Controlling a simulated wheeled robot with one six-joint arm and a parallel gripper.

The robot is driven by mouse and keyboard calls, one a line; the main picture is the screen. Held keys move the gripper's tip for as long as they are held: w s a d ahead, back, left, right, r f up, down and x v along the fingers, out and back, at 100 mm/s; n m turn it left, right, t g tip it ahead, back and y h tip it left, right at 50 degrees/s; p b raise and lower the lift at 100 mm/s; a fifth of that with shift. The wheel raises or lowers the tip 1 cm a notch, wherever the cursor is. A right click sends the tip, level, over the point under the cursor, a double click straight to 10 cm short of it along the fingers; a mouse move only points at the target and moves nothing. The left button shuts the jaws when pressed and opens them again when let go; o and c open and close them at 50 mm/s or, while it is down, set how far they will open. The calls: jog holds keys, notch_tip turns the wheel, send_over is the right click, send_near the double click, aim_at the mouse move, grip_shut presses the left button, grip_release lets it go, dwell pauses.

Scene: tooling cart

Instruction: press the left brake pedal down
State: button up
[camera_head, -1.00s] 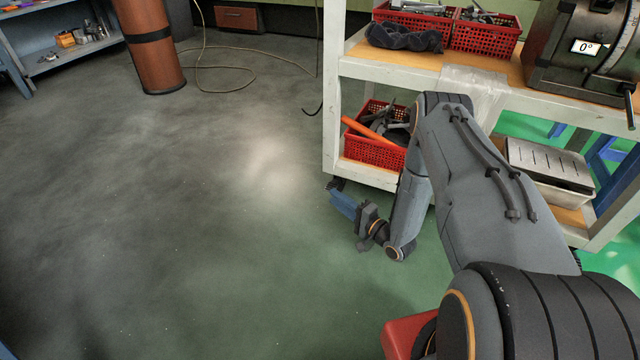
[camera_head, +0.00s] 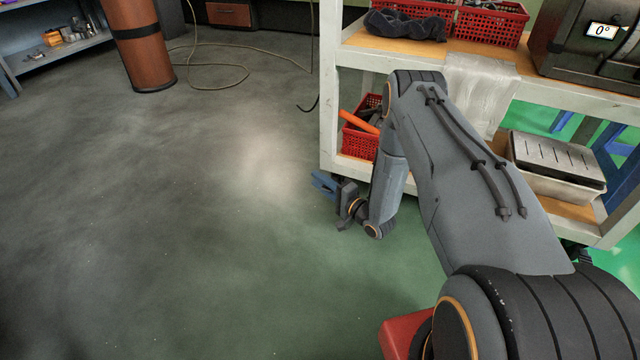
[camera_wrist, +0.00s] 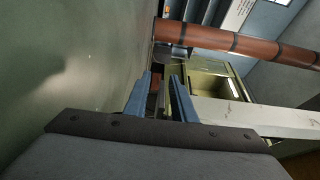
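The cart (camera_head: 328,110) has white posts and wooden shelves and stands right of centre in the head view. Its near left post also shows in the wrist view (camera_wrist: 235,115). I cannot make out the left brake pedal; in the head view the foot of that post is behind my gripper (camera_head: 318,182). My gripper's blue fingers are low, close to the foot of that post. In the wrist view my gripper (camera_wrist: 163,82) has its two fingers apart with a gap between them. Nothing is visibly held. Whether the fingers touch anything is unclear.
A red basket (camera_head: 358,143) with an orange-handled tool is on the lower shelf, partly behind my arm. A metal tray (camera_head: 555,170) is further right. A brown pillar (camera_head: 140,60) and a loose cable (camera_head: 215,88) are further back. The floor left of the cart is clear.

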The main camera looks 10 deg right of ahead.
grip_shut()
jog(key=shift+d+f+n+t+p, duration=0.15)
jog(key=shift+f+n+t, duration=0.1)
jog(key=shift+n, duration=0.35)
jog(key=shift+a+f+n+t+p, duration=0.15)
jog(key=shift+n+t, duration=0.1)
jog(key=shift+n, duration=0.35)
jog(key=shift+d, duration=0.1)
grip_release()
jog(key=shift+r, duration=0.1)
